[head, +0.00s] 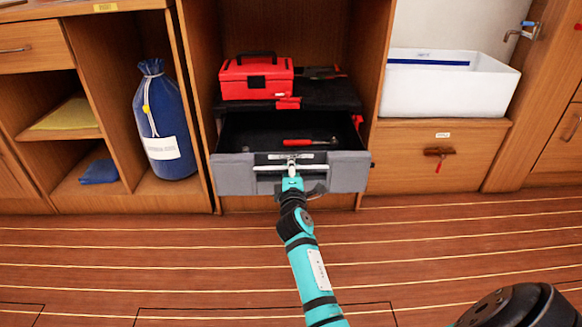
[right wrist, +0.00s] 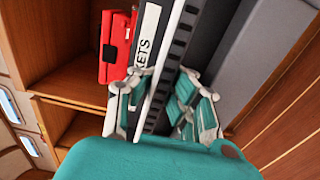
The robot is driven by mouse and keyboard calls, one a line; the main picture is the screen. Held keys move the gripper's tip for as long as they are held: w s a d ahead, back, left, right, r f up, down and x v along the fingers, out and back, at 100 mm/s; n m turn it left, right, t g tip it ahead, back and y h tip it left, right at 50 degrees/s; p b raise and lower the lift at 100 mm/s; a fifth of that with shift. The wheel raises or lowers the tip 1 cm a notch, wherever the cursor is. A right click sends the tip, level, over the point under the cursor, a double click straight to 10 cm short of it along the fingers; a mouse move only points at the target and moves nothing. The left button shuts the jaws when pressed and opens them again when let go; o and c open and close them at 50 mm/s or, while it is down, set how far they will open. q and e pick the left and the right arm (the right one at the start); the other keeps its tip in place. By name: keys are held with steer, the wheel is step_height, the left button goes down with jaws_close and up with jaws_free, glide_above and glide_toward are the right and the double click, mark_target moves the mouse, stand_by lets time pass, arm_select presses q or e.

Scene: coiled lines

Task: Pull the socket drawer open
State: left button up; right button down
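The socket drawer (head: 235,173) is a grey-fronted drawer low in the middle cabinet, standing open with its dark inside showing. A red-handled tool lies inside it. Its front carries a pale bar handle (head: 318,167), which also shows in the right wrist view (right wrist: 172,62) beside a white label ending in "KETS". My right gripper (head: 292,170) is at the middle of the handle. My left gripper is not in view.
A red toolbox (head: 256,79) stands on the black top above the drawer. A blue bag (head: 163,118) stands in the left cubby. A white basin (head: 445,86) is at right, above a wooden drawer (head: 470,150). The plank floor (head: 150,255) in front is clear.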

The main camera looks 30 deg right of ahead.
steer(key=c, duration=1.5)
jaws_free()
steer(key=v, duration=0.7)
steer(key=shift+s+a, duration=0.15)
steer(key=shift+s, duration=0.05)
